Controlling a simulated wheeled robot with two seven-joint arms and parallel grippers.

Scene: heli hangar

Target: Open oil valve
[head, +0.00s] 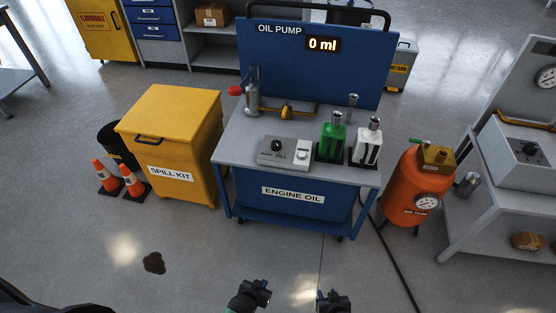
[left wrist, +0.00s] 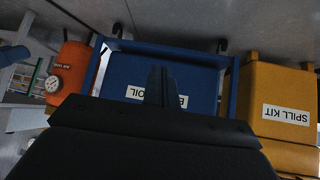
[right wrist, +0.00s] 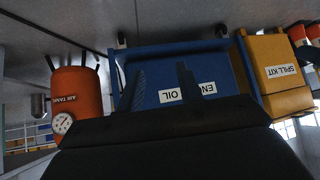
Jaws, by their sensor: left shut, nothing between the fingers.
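The oil pump cart (head: 230,138) stands ahead in the head view, with a blue back panel whose display (head: 323,44) reads 0 ml. On its top a grey metal pump cylinder (head: 253,99) has a red part (head: 236,90) on its left. A pipe with a brass-yellow valve-like fitting (head: 287,111) runs to the right of the cylinder. Whether it is open is too small to tell. My left gripper (head: 258,287) is shut and empty, low in front of the cart; its closed fingers show in the left wrist view (left wrist: 160,80). My right gripper (head: 333,297) is open and empty beside it; its parted fingers show in the right wrist view (right wrist: 162,85).
A control box (head: 284,153) with knobs, a green bottle (head: 332,140) and a white bottle (head: 367,146) occupy the cart's front and right. A yellow spill kit (head: 172,140) stands left, an orange air tank (head: 409,187) right. A dark stain (head: 154,263) and a cable mark the floor.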

